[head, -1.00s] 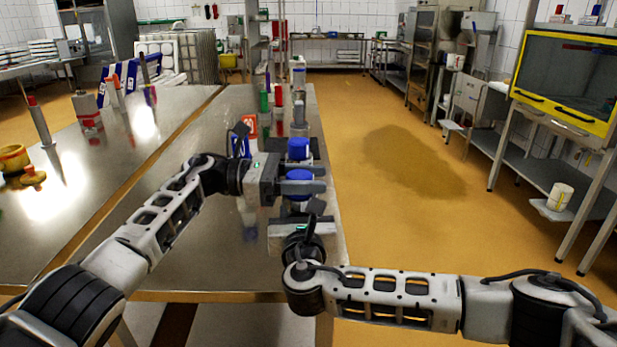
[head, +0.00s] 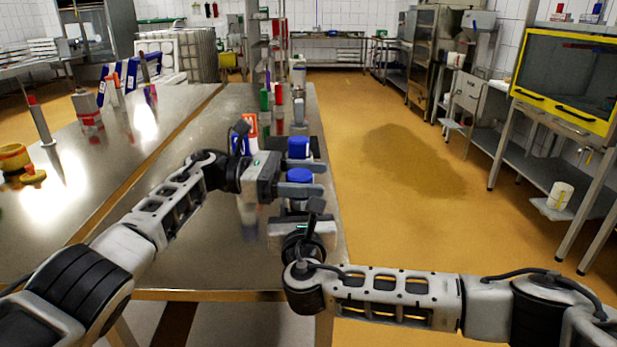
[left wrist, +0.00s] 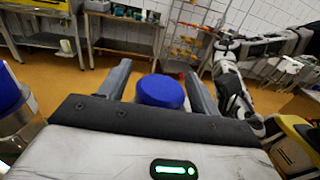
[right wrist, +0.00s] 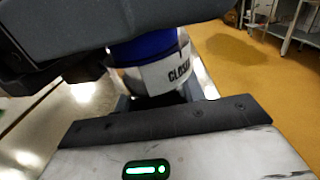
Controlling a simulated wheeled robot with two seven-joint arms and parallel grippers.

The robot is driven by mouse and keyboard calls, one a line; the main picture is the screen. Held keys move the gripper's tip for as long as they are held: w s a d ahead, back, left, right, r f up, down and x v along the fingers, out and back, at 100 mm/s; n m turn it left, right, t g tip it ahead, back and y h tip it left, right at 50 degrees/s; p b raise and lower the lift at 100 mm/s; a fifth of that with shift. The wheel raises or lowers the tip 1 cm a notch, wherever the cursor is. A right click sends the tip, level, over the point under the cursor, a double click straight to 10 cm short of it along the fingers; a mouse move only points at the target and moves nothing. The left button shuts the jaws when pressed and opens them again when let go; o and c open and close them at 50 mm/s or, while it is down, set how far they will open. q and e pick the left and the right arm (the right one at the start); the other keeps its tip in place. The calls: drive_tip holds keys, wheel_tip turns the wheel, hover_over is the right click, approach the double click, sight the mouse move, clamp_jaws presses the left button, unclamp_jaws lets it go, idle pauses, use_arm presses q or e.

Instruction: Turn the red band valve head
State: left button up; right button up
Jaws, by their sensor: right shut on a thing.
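A valve with a round blue head (head: 299,175) stands near the table's right edge. My left gripper (head: 302,178) reaches it from the left, with one finger on either side of the head. In the left wrist view the blue head (left wrist: 160,91) sits between spread fingers, with a gap at the left finger. My right gripper (head: 302,212) is shut on the valve's body below. In the right wrist view this pale body (right wrist: 170,74) carries a partly hidden label starting "CLOS". I see no red band; my grippers cover much of the body.
A second blue head (head: 298,147) stands close behind. A blue-white item (head: 240,146), an orange-white item (head: 250,124) and several bottles stand farther back on the steel table (head: 190,245). Open floor (head: 410,200) lies to the right.

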use_arm(q)
drive_tip(key=w+a, duration=0.1)
drive_tip(key=a, duration=0.6)
drive_tip(key=shift+a, duration=0.25)
drive_tip(key=shift+s+a+n+t+y, duration=1)
drive_tip(key=shift+s+a+n+t, duration=0.85)
drive_tip(key=shift+s+n+t, duration=2.55)
drive_tip(key=w+d, duration=0.2)
drive_tip(key=d, duration=0.1)
drive_tip(key=w+d+m+t, duration=0.1)
drive_tip(key=w+d, duration=0.2)
drive_tip(key=w+d+t, duration=0.1)
drive_tip(key=w+d, duration=0.2)
drive_tip(key=shift+d+r+m, duration=0.1)
drive_tip(key=shift+d+m, duration=0.2)
drive_tip(key=shift+d, duration=0.1)
